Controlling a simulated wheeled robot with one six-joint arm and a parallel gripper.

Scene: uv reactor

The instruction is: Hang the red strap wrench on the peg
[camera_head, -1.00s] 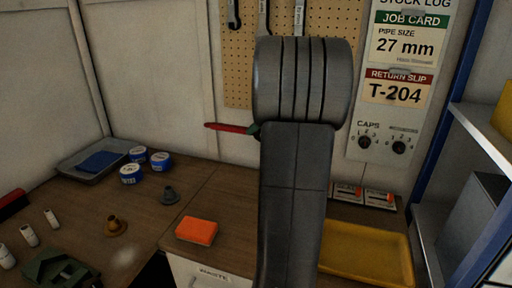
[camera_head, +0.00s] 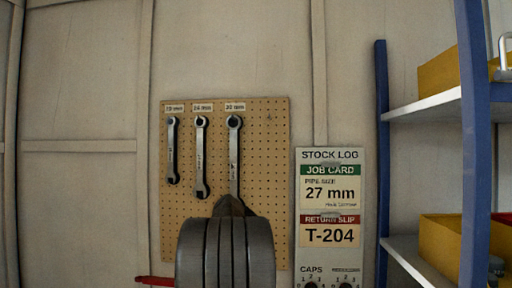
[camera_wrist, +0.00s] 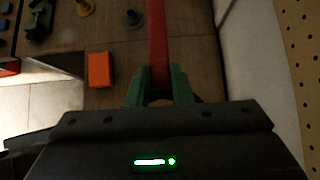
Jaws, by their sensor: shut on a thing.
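The red strap wrench (camera_wrist: 157,40) is held in my gripper (camera_wrist: 159,88). In the wrist view its red handle runs up from between the green fingers, which are shut on it. In the head view only a red end of the strap wrench (camera_head: 155,281) shows at the bottom edge, left of my arm; my gripper is hidden there. The pegboard (camera_head: 257,180) hangs on the back wall. A tiny mark at its upper right may be a peg, too small to tell. My arm covers the board's lower part.
Three grey wrenches (camera_head: 201,160) hang on the board under size labels. A stock log panel (camera_head: 331,240) stands to its right, then a blue-framed shelf (camera_head: 425,107) with yellow bins. The wrist view shows an orange block (camera_wrist: 99,69) on the bench and the board close at right.

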